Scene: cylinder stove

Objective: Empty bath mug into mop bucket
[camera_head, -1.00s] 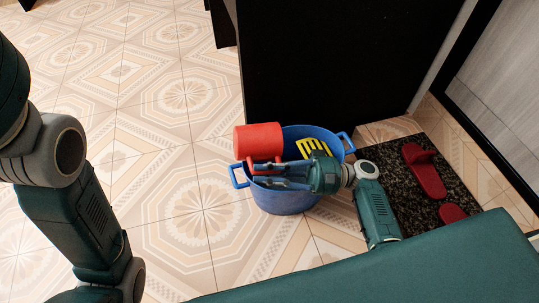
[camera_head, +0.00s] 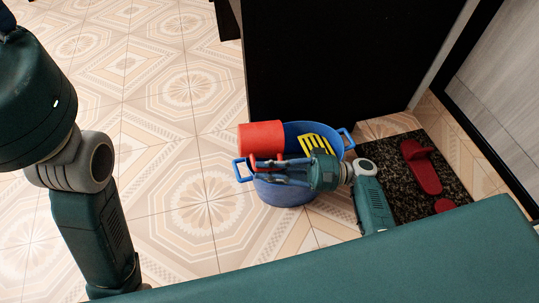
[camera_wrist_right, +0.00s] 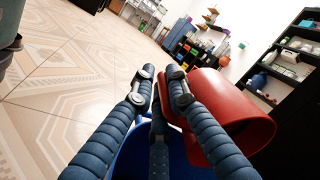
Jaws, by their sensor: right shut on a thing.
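The red bath mug (camera_head: 262,138) lies on its side in the air, over the left part of the blue mop bucket (camera_head: 290,192). My right gripper (camera_head: 258,166) is shut on the mug's handle. In the right wrist view the mug (camera_wrist_right: 232,112) is beside the right finger of the gripper (camera_wrist_right: 160,92), with its open end toward the lower right. The bucket's blue wall (camera_wrist_right: 130,152) shows below the fingers. The inside of the mug cannot be seen, and no liquid is visible. My left arm shows at the left, but its gripper is out of view.
A yellow slotted wringer (camera_head: 318,144) sits in the bucket. A black cabinet (camera_head: 340,60) stands right behind it. A dark mat (camera_head: 405,190) with red slippers (camera_head: 422,166) lies to the right. The tiled floor (camera_head: 170,200) at left is clear.

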